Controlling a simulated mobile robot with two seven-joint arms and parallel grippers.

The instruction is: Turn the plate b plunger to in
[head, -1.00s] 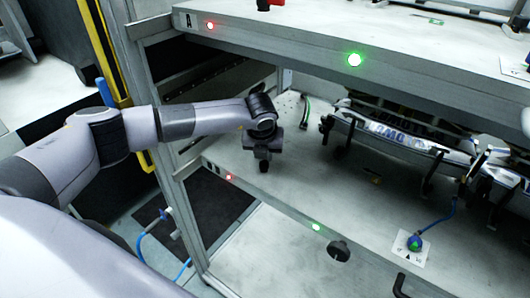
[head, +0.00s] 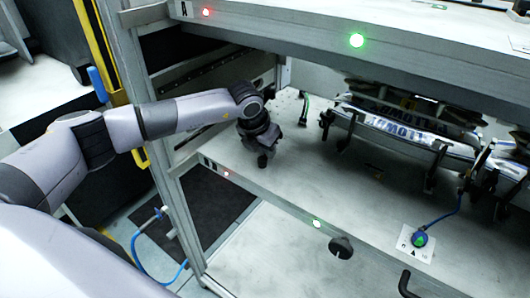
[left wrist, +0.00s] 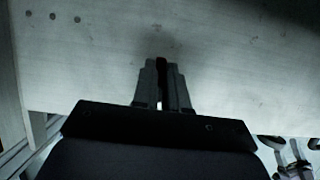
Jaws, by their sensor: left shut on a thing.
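My left gripper (head: 262,160) is low over the left front part of the lower plate, plate B (head: 330,195), pointing down. In the left wrist view its two grey fingers (left wrist: 161,85) are closed on a narrow black piece (left wrist: 161,64), which looks like the plunger's knob. In the head view the gripper and wrist hide most of that piece, so I cannot tell whether it is in or out. My right gripper is not in view.
Plate A (head: 330,30) lies overhead. Chrome lettered parts on dark brackets (head: 400,130) stand at the back right. A blue-green knob (head: 418,238) with a hose sits on a white label. A black round knob (head: 341,247) is at the front edge. Plate B's middle is clear.

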